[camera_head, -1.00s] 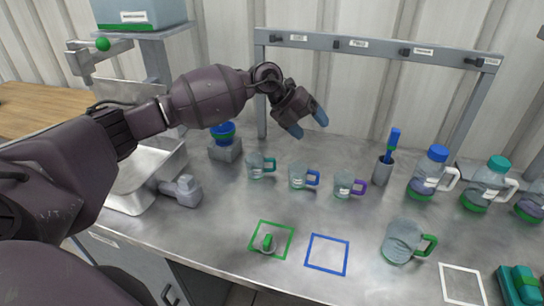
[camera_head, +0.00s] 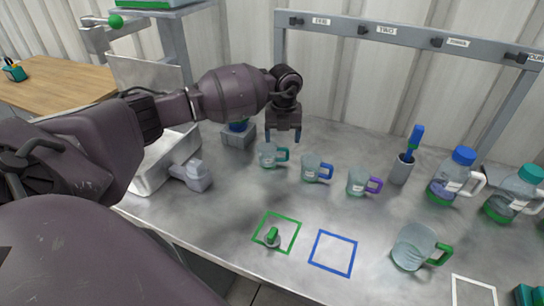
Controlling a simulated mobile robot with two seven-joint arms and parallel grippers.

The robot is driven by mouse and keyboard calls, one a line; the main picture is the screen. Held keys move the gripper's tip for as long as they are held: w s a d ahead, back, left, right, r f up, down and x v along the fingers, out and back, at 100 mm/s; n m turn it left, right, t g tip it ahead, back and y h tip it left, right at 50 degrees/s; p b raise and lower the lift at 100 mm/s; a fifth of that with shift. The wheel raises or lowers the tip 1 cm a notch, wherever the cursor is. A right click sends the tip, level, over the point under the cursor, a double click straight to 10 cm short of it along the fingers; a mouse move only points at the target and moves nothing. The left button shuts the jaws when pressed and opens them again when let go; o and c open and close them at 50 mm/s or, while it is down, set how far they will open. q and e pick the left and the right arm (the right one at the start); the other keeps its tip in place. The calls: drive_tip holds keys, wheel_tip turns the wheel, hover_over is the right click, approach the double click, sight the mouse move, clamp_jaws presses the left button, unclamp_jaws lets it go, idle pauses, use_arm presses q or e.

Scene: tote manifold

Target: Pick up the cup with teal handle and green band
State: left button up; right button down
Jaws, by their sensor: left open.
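The cup with the teal handle (camera_head: 268,157) stands upright on the metal counter (camera_head: 220,215), the leftmost of three small clear cups in a row. Its handle points right. My left gripper (camera_head: 282,138) points down just above and behind this cup. Its blue-tipped fingers are apart with nothing between them. Whether it touches the cup cannot be told, but it looks clear of it. My right gripper is not in view.
A blue-handled cup (camera_head: 312,171) and a purple-handled cup (camera_head: 358,183) stand to the right. A green-handled pitcher (camera_head: 411,247) is at the front right. Bottles (camera_head: 450,178) and a brush holder (camera_head: 401,172) stand farther right. A grey block fixture (camera_head: 193,176) is left. Green and blue square outlines mark the front.

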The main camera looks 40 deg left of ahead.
sight(282, 149)
use_arm(q)
drive_tip(key=shift+f, duration=0.95)
wheel_tip(282, 149, down, 4)
drive_tip(key=shift+r, duration=0.25)
drive_tip(key=shift+f, duration=0.35)
drive_tip(key=shift+c, duration=0.3)
drive_tip(key=c, duration=0.9)
drive_tip(key=shift+c, duration=0.6)
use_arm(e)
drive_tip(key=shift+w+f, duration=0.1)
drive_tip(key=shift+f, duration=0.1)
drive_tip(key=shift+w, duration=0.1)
